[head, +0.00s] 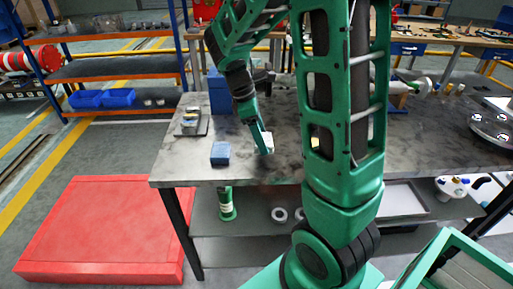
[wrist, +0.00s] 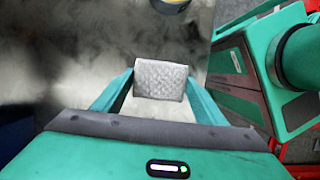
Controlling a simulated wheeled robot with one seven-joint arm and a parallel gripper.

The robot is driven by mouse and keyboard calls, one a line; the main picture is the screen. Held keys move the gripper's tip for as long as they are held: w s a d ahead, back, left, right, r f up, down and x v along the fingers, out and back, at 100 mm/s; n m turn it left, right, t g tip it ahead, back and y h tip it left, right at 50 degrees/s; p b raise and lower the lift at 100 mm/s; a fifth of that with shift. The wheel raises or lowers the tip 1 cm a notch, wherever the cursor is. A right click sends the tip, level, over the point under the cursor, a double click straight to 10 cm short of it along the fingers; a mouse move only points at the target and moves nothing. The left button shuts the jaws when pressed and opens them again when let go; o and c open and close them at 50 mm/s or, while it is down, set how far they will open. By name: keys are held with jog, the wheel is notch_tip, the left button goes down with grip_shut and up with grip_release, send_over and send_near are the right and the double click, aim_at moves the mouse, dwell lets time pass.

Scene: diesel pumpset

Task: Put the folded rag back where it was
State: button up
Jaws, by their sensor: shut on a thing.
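The folded rag is a light grey, quilted pad (wrist: 161,79) held between my two green fingers in the wrist view. My gripper (wrist: 160,92) is shut on it. In the head view my gripper (head: 265,146) points down over the front part of the grey workbench (head: 270,172), and a small pale patch of the rag (head: 268,139) shows at its fingers. The rag looks close to the bench top, but I cannot tell whether it touches it. Its underside is hidden.
A blue block (head: 220,153) stands on the bench left of my gripper. A small tray of parts (head: 191,121) lies behind it. Clear bench surface lies between block and gripper. A round metal part (head: 493,122) is at the far right. My arm hides the bench's middle.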

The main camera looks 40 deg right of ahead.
jog(key=shift+f, duration=2)
jog(key=o, duration=1.3)
jog(key=shift+o, duration=0.2)
jog(key=shift+r, duration=0.15)
jog(key=v, duration=1.2)
jog(key=m, duration=0.4)
send_over(267, 144)
jog(key=shift+r+y, duration=0.4)
jog(key=shift+r, duration=0.05)
jog(key=s+f+m+t+y, duration=0.2)
jog(key=s+f+m, duration=0.1)
jog(key=s+m, duration=1)
jog(key=s+a, duration=0.1)
jog(key=s, duration=0.4)
